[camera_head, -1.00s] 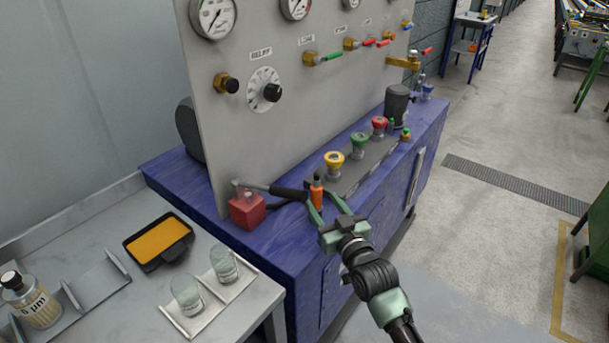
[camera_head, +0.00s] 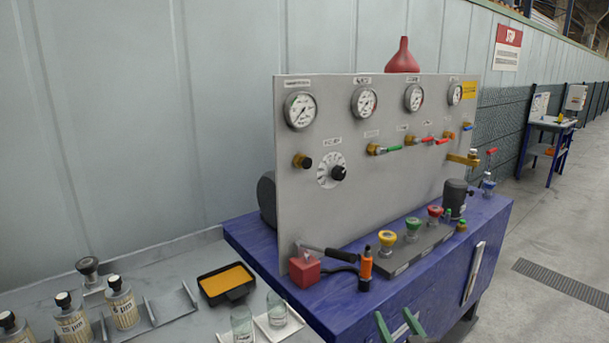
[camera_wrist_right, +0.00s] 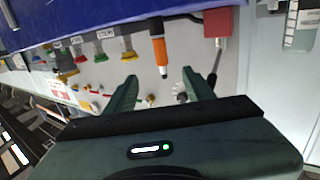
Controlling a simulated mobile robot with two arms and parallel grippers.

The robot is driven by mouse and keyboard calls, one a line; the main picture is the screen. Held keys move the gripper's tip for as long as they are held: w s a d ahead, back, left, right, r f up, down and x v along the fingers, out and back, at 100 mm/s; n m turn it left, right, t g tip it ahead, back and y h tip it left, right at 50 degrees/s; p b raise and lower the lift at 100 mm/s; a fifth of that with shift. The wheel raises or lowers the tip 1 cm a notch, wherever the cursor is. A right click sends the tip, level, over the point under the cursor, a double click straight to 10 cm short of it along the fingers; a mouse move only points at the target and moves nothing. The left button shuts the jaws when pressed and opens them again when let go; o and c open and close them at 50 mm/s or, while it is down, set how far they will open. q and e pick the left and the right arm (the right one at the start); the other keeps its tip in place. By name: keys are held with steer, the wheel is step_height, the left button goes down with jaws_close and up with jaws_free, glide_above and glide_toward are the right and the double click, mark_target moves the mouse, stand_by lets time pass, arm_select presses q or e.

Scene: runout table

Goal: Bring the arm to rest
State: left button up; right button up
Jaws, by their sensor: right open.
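My right gripper (camera_head: 399,326) shows at the bottom edge of the head view, its two green fingers apart and nothing between them. It is in front of the blue bench (camera_head: 345,307), below the orange-handled tool (camera_head: 366,264) that stands on the bench top. In the right wrist view the open fingers (camera_wrist_right: 157,92) are empty and the orange handle (camera_wrist_right: 160,52) lies beyond them, apart from them. The rest of my right arm is out of the head view. My left gripper is not in view.
On the bench stand a red block (camera_head: 306,270) with a black-handled lever, a grey gauge panel (camera_head: 378,170) and yellow, green and red knobs. A metal side table (camera_head: 190,325) at left holds bottles, glass jars and a black tray (camera_head: 227,284). Open floor lies at right.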

steer(key=s+f+g, duration=0.3)
steer(key=s+f, duration=0.2)
steer(key=f, duration=0.7)
steer(key=s+f+g+h, duration=0.15)
steer(key=s+f, duration=0.35)
steer(key=f, duration=0.6)
steer(key=s+f+g, duration=0.3)
steer(key=s+f, duration=0.1)
steer(key=f, duration=0.8)
steer(key=s+d+f+g, duration=0.1)
steer(key=s+f+g, duration=0.2)
steer(key=s+f, duration=0.65)
steer(key=s+d+f+g, duration=0.15)
steer(key=s+f, duration=0.45)
steer(key=s, duration=0.6)
steer(key=s+f+g, duration=0.2)
steer(key=s, duration=0.7)
steer(key=s+f+g, duration=0.2)
steer(key=s+f, duration=0.1)
steer(key=s, duration=0.7)
steer(key=shift+s+d+f+n+g+h, duration=0.2)
steer(key=shift+s+f+n+g+h, duration=0.1)
steer(key=shift+n+h, duration=0.15)
steer(key=shift+w, duration=0.1)
